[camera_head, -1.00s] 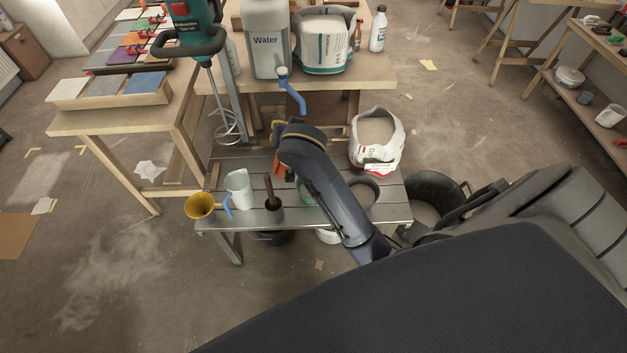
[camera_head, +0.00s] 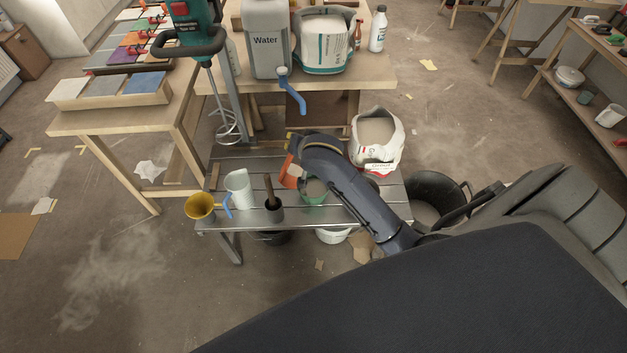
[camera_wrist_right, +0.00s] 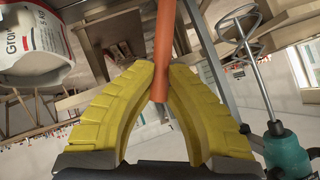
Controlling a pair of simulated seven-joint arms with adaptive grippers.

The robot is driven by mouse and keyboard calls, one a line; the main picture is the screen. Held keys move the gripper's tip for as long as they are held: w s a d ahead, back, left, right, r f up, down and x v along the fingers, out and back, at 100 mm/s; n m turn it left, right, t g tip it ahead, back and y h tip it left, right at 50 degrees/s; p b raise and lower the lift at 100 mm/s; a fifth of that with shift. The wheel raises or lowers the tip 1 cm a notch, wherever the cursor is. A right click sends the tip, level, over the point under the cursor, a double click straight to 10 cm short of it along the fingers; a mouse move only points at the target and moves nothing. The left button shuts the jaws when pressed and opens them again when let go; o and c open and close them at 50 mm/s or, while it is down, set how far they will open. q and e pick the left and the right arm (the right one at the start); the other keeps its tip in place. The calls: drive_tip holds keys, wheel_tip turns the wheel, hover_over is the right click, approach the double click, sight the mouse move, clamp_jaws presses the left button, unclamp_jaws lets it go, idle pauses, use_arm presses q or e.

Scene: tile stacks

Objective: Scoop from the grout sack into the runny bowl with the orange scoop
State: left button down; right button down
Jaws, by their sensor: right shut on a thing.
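The orange scoop (camera_head: 291,172) hangs beside and slightly above the green bowl (camera_head: 313,193), which holds grey material. Whether the scoop carries anything is not clear. In the right wrist view my right gripper (camera_wrist_right: 161,82) has its yellow fingers shut on the orange scoop handle (camera_wrist_right: 164,40). In the head view my right arm hides most of this gripper. The open grout sack (camera_head: 377,135), filled with grey powder, stands at the right rear of the bench. The sack also shows in the right wrist view (camera_wrist_right: 38,48). I cannot tell which bowl is the runny one. My left gripper is out of view.
The metal bench (camera_head: 258,217) also holds a white jug (camera_head: 239,187), a yellow funnel (camera_head: 200,205) and a dark pot with a stick (camera_head: 273,208). A mixer (camera_head: 193,28) and a water canister (camera_head: 265,40) stand behind. A black bucket (camera_head: 428,195) is at the right.

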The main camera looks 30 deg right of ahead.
wheel_tip(320, 180, down, 7)
drive_tip(key=d, duration=0.2)
drive_tip(key=shift+w+d+f+m+y+p, duration=0.2)
drive_tip(key=shift+d+m+y+p, duration=0.1)
drive_tip(key=shift+y+p, duration=0.15)
drive_tip(key=shift+w+d+m+y, duration=0.1)
drive_tip(key=shift+d+m+y, duration=0.4)
drive_tip(key=shift+d, duration=0.65)
drive_tip(key=shift+w+d+f+m+g+y, duration=0.1)
drive_tip(key=shift+d+f+m+g+y, duration=0.2)
drive_tip(key=shift+d+f+y, duration=0.55)
idle(0.4)
drive_tip(key=shift+w+d+f+m+y, duration=0.1)
drive_tip(key=shift+d+f+m+y, duration=0.1)
drive_tip(key=shift+d, duration=0.5)
drive_tip(key=shift+w+d+f+m+y, duration=0.1)
drive_tip(key=shift+d+m+y, duration=0.1)
drive_tip(key=shift+d, duration=0.45)
drive_tip(key=shift+d+f+y, duration=0.4)
drive_tip(key=shift+f, duration=0.15)
drive_tip(key=shift+d+f+b, duration=0.2)
drive_tip(key=shift+b, duration=0.1)
drive_tip(key=shift+d+f+m+y+b, duration=0.3)
drive_tip(key=shift+f+m+b, duration=0.1)
drive_tip(key=shift+d+f+b, duration=0.25)
drive_tip(key=shift+d+b, duration=0.15)
drive_tip(key=shift+d, duration=0.1)
